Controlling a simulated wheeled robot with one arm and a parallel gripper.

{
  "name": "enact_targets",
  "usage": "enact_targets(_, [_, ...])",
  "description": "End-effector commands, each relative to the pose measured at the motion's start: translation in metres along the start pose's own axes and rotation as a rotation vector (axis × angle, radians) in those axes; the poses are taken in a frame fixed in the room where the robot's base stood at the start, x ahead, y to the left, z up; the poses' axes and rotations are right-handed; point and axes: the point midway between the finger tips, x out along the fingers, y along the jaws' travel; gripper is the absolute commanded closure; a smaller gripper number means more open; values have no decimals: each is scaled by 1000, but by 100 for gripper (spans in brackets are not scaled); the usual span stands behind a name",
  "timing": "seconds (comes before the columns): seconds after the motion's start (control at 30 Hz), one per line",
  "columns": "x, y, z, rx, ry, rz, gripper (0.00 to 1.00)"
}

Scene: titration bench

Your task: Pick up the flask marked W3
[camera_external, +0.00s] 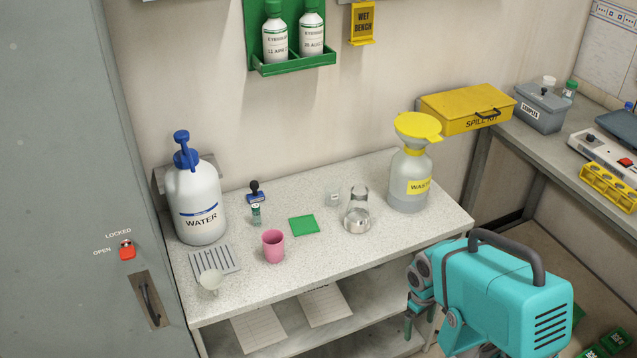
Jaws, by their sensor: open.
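A clear glass conical flask (357,218) stands upright on the speckled bench (300,262), right of centre, with clear liquid in its bottom. No W3 mark can be read on it at this size. A small, pale, see-through item (333,197) stands just left of and behind it; I cannot tell what it is. My gripper (418,325) is open and empty, pointing down in front of the bench's right front edge. It is well apart from the flask, nearer the camera and to the right.
A white water jug (195,210) stands at the left and a yellow-funnelled waste bottle (409,190) right of the flask. A pink cup (273,246), green pad (303,225), small vial (256,215) and grey rack (214,262) stand left of it. Bare bench lies in front of the flask.

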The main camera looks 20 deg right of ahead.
Motion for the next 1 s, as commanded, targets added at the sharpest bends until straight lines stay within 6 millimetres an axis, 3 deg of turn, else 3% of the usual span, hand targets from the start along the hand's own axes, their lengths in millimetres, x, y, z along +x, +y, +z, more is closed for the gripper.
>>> enact_targets(0.3, [-54,-24,-52,-736,262,210,0])
enact_targets(0.6, [-124,-68,-82,-1401,468,489,0])
enact_targets(1.0, [-186,-104,-92,-1880,566,805,0])
